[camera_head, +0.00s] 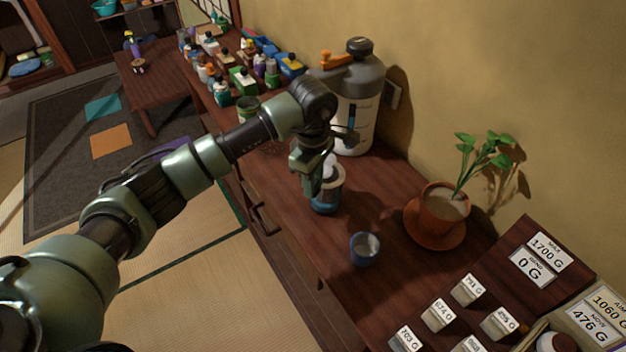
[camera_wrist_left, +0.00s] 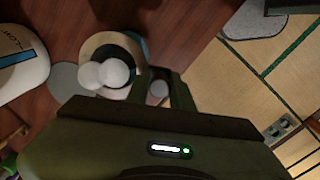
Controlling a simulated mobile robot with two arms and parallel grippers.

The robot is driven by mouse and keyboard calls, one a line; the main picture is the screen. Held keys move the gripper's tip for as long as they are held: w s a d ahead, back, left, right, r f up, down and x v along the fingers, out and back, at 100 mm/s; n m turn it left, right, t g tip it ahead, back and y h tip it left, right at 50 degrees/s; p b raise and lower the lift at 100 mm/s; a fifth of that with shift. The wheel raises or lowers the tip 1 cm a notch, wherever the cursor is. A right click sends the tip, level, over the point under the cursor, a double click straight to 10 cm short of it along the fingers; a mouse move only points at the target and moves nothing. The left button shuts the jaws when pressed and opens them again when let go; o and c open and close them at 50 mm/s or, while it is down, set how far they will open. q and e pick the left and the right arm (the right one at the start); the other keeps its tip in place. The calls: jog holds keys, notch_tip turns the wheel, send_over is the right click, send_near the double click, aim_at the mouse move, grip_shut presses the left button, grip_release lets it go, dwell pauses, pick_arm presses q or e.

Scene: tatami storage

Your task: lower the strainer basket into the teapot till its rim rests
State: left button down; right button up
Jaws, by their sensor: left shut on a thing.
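The teapot (camera_head: 323,207) stands on the wooden counter, blue at its base, mostly covered by my left gripper (camera_head: 318,185). A pale rounded part (camera_head: 331,171) shows beside the fingers; I cannot tell whether it is the strainer basket or the teapot's top. In the left wrist view a round vessel with a cream rim (camera_wrist_left: 97,42) and dark inside shows, with two white round knobs (camera_wrist_left: 114,72) in front of it. My left gripper is shut, its fingers close beside this vessel. What it holds is largely hidden, and whether basket and teapot touch cannot be told. My right gripper is out of view.
A blue cup (camera_head: 365,249) stands in front of the teapot. A potted plant (camera_head: 441,217) is to the right. A big white canister (camera_head: 358,115) is behind, bottles (camera_head: 243,80) farther left. Weight blocks (camera_head: 438,316) lie at lower right. Bare counter surrounds the cup.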

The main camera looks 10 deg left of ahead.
pick_arm(q)
jog(key=shift+f+b, duration=0.95)
jog(key=shift+f, duration=0.2)
jog(key=c, duration=1.1)
grip_release()
jog(key=shift+c, duration=0.2)
